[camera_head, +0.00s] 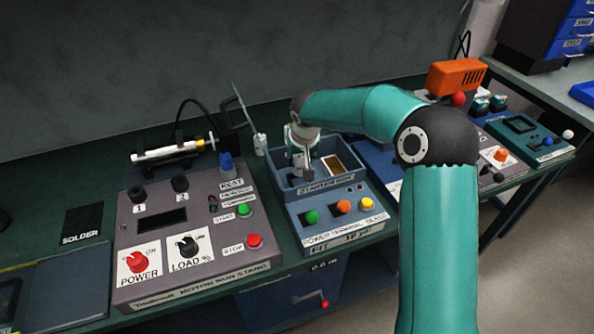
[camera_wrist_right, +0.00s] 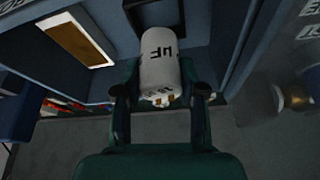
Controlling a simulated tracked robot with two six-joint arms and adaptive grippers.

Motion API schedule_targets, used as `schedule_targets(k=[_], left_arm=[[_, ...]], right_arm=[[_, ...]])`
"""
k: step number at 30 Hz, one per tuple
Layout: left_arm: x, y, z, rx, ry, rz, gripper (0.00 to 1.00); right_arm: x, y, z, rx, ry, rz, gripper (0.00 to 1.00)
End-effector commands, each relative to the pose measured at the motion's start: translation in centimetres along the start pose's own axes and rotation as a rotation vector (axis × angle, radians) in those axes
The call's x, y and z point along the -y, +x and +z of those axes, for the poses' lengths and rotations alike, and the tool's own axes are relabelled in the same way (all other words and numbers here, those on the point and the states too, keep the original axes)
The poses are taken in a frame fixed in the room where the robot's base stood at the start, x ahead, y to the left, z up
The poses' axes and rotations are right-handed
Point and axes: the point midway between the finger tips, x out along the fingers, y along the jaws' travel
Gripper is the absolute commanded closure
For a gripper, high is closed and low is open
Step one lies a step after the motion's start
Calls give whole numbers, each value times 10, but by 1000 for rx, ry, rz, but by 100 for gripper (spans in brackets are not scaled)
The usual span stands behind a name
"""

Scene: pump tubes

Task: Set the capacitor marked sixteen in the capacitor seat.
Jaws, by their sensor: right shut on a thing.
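My right gripper (camera_head: 303,168) reaches down into the left part of the open blue box (camera_head: 374,187) in the head view. In the right wrist view its two fingers (camera_wrist_right: 160,92) are shut on a white cylindrical capacitor (camera_wrist_right: 162,62). The letters "UF" show on its side; no number is readable. Small metal terminals show at its end nearest the camera. The capacitor is hidden or too small to tell in the head view. I cannot make out the capacitor seat. My left gripper is not in view.
A gold-coloured panel (camera_head: 334,165) lies inside the box, right of the gripper; the box walls are close around. The grey motor test panel (camera_head: 160,240) stands left. A syringe-like tube (camera_head: 170,151) lies behind it. An orange device (camera_head: 455,76) stands behind my arm.

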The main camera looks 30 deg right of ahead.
Motion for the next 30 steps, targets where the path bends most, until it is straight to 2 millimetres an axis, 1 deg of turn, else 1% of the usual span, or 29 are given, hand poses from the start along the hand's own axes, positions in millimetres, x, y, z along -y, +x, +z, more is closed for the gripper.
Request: schedule_targets(k=[9, 12, 21, 22, 26, 27, 30], left_arm=[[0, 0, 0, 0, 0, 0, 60], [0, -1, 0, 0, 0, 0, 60], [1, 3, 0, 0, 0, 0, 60], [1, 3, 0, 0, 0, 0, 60], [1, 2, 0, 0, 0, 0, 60], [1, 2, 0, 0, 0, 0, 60], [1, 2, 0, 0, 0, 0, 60]], right_arm=[[-1, 36, 16, 4, -1, 1, 96], [-1, 39, 17, 1, 0, 0, 96], [-1, 42, 18, 0, 0, 0, 96], [-1, 42, 18, 1, 0, 0, 58], [-1, 41, 17, 1, 0, 0, 37], [-1, 41, 17, 1, 0, 0, 35], [-1, 41, 17, 1, 0, 0, 35]])
